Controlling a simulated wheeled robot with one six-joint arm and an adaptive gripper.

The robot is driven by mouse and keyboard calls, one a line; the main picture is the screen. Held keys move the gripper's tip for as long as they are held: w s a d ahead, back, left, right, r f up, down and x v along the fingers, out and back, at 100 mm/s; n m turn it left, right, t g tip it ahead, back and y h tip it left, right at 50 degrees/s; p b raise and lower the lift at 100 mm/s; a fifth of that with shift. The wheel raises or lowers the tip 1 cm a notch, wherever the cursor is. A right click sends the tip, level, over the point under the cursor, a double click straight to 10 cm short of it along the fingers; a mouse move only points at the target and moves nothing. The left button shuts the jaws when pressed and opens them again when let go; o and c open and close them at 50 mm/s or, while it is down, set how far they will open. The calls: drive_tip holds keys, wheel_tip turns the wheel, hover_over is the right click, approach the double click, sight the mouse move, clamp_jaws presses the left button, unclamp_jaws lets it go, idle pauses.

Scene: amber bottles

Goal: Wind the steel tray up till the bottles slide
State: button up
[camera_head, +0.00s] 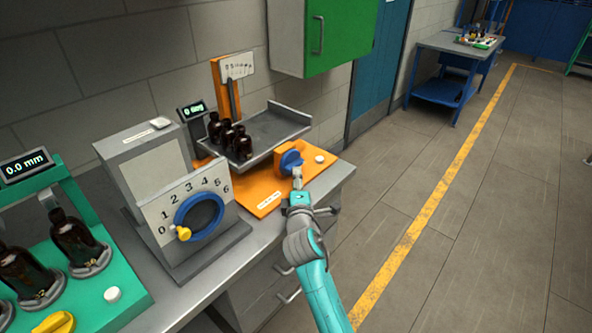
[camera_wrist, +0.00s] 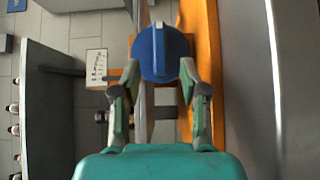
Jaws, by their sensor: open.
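The steel tray (camera_head: 272,132) sits on an orange stand (camera_head: 262,199) on the bench, and its surface looks about level. Several amber bottles (camera_head: 241,144) stand upright at its left end. A small display (camera_head: 193,111) beside it reads 0 deg. A blue knob (camera_head: 290,160) is on the front of the orange stand; it also shows in the wrist view (camera_wrist: 161,53). My gripper (camera_head: 297,176) is right at the knob. In the wrist view its open fingers (camera_wrist: 161,75) reach to either side of the knob's near part; I cannot tell whether they touch it.
A numbered grey dial unit (camera_head: 190,215) with a blue ring stands left of the tray. A green stand (camera_head: 105,285) with more amber bottles is at the far left. A green cabinet (camera_head: 325,35) hangs behind. The floor to the right is clear.

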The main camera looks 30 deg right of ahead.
sight(293, 164)
drive_tip(key=shift+x, duration=2.5)
clamp_jaws()
